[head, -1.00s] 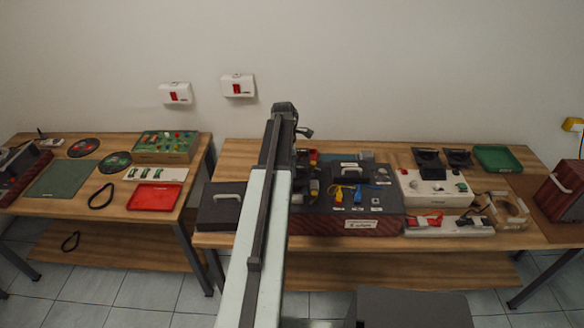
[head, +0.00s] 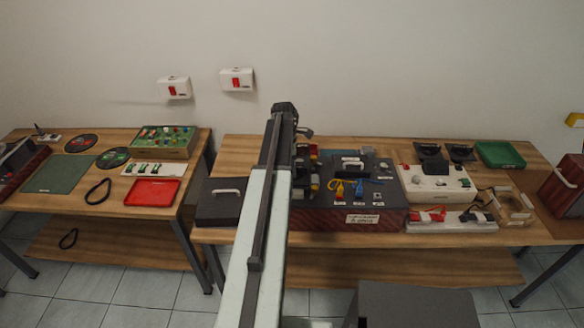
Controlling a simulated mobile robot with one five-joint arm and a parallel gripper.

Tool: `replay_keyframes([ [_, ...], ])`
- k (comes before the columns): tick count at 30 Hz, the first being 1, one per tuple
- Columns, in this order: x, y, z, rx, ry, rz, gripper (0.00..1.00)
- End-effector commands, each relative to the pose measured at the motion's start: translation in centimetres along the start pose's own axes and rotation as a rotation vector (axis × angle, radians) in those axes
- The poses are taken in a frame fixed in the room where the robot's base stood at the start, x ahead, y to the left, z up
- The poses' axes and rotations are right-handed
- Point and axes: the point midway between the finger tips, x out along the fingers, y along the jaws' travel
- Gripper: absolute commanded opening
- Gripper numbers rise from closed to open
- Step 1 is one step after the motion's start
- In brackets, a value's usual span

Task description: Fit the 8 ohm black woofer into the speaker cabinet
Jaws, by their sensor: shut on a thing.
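A long wooden cabinet (head: 347,217) with dark red-brown sides, a black top and a white label lies on the middle of the right table. Another red-brown box (head: 562,193) with a light handle stands at the far right; I cannot tell from its visible side whether it is a speaker cabinet. Two black pieces (head: 427,152) (head: 461,152) stand at the back of the table; the ohm markings are too small to read, so I cannot tell which is the woofer. My arm rises through the middle and covers the cabinet's left part. My gripper's fingertips and anything between them are hidden behind it.
A dark case (head: 219,204) lies left of my arm. The left table holds a red tray (head: 152,192) and a green mat (head: 58,174).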

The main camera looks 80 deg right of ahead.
Motion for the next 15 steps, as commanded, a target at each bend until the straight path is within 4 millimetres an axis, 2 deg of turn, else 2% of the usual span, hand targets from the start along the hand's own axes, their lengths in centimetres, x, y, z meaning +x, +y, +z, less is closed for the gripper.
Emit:
replay_keyframes([
  [15, 1.7, 0.0, -0.2, 0.0, 0.0, 0.0, 0.0],
])
